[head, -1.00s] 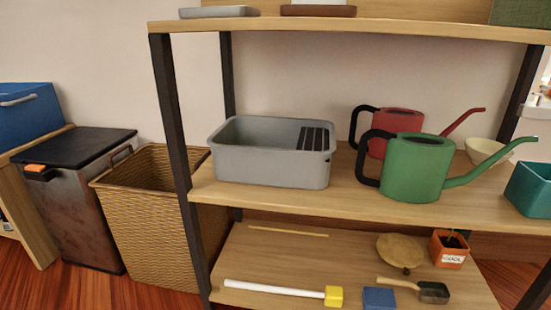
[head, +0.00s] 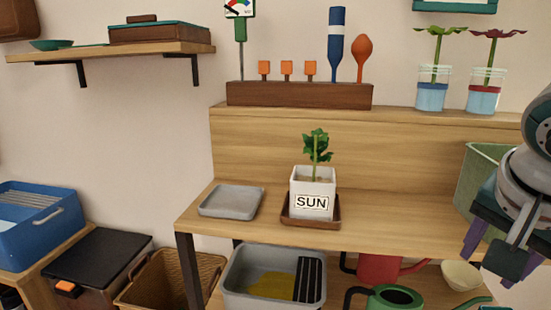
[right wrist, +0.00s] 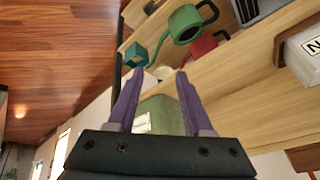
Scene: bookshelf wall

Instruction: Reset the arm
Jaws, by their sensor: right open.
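My right gripper (head: 489,262) hangs at the right edge of the head view, its purple fingers pointing down in front of the shelf. In the right wrist view its two purple fingers (right wrist: 160,72) are spread apart, with nothing held between them. A green box (head: 482,170) stands behind the gripper on the wooden shelf, partly hidden by my arm; it also shows beyond the fingers in the wrist view (right wrist: 158,112). My left gripper is in neither view.
A white SUN pot (head: 313,187) on a brown saucer and a grey tray (head: 231,201) stand on the shelf (head: 390,222). Below are a grey bin (head: 270,300), a green watering can (head: 385,300) and a red one (head: 380,268). The shelf between pot and green box is clear.

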